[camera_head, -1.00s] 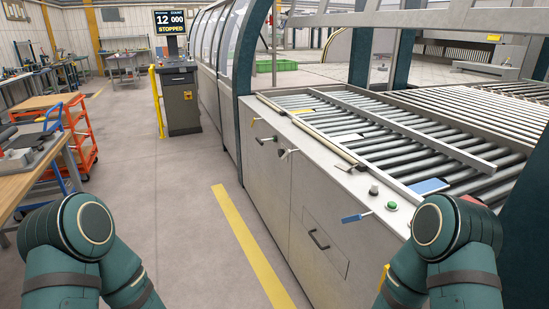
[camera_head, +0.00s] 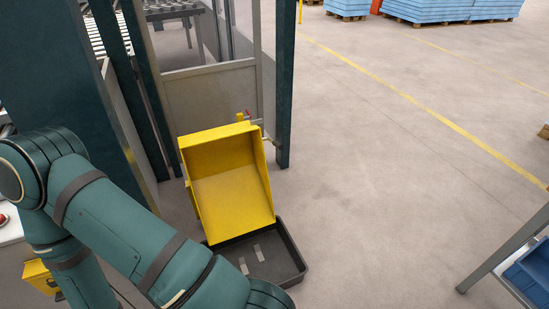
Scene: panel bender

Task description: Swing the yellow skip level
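The yellow skip (camera_head: 233,192) stands in the middle of the head view, beside a machine post. It is tilted, with its open side toward me and its inside bare. A dark grey tray (camera_head: 291,266) lies on the floor under its lower edge, with small light pieces in it. A small red-tipped part (camera_head: 248,114) shows by the skip's top right corner; its kind is too small to tell. A teal arm of mine crosses the lower left. Neither gripper is in the picture.
A dark teal post (camera_head: 285,85) and a grey panel (camera_head: 215,105) stand behind the skip. A rack with a blue bin (camera_head: 530,270) is at the lower right. Blue stacks on pallets (camera_head: 455,8) are far back.

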